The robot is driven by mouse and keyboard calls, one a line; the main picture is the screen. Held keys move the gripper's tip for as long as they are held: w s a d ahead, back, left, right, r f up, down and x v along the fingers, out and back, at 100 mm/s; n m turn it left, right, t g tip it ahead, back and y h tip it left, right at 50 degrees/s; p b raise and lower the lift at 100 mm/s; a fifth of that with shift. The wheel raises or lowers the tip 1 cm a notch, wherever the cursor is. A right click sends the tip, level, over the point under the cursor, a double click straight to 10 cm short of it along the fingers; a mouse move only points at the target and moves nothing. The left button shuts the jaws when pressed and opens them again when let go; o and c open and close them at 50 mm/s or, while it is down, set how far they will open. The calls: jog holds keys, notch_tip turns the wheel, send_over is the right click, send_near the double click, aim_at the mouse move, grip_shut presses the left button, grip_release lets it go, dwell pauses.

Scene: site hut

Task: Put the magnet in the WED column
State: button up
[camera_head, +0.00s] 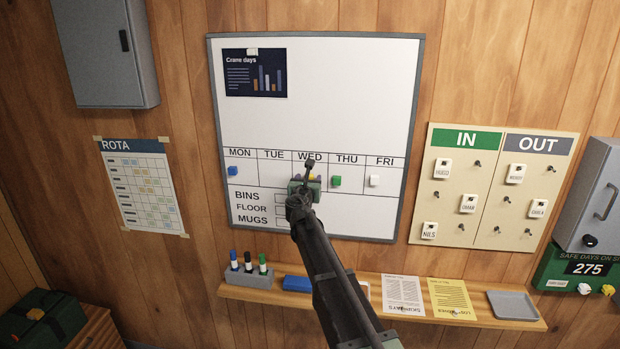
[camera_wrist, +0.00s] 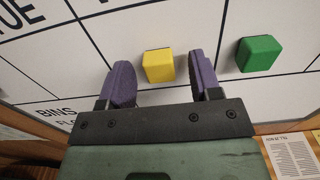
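The whiteboard (camera_head: 318,105) has a row of day columns, MON to FRI. A yellow magnet (camera_wrist: 159,66) sits against the board between my gripper's two purple fingers, with a visible gap on each side. In the head view the yellow magnet (camera_head: 312,177) shows just under the WED label (camera_head: 308,156), inside that column, partly covered by my gripper. My gripper (camera_wrist: 163,80) is open and close to the board; it also shows in the head view (camera_head: 309,181). The fingertips' exact distance from the board cannot be told.
Other magnets are blue (camera_head: 233,171) under MON, green (camera_head: 336,182) under THU and white (camera_head: 374,181) under FRI. The green one (camera_wrist: 259,53) is right of my fingers. Below is a shelf (camera_head: 469,314) with pens and papers. The TUE column is clear.

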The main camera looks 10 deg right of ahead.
jog(key=v, duration=1.1)
jog(key=s+d+f+m+g+h+b, duration=0.1)
jog(key=s+d+f+m+g, duration=0.2)
jog(key=s+f+m+g, duration=0.5)
jog(key=s+d+f+m+g+h+b, duration=0.1)
jog(key=s+d+f+m, duration=0.25)
jog(key=m, duration=0.85)
jog(key=s+a+f+m+g+y+b, duration=0.1)
jog(key=s+f+m+g+y, duration=0.3)
jog(key=s, duration=0.7)
jog(key=s+a+f+m+g+y+b, duration=0.2)
jog(key=s+f+m+g+y+b, duration=0.2)
jog(key=s+f+m, duration=0.4)
jog(key=s+f, duration=0.1)
jog(key=s, duration=0.3)
jog(key=shift+b, duration=0.3)
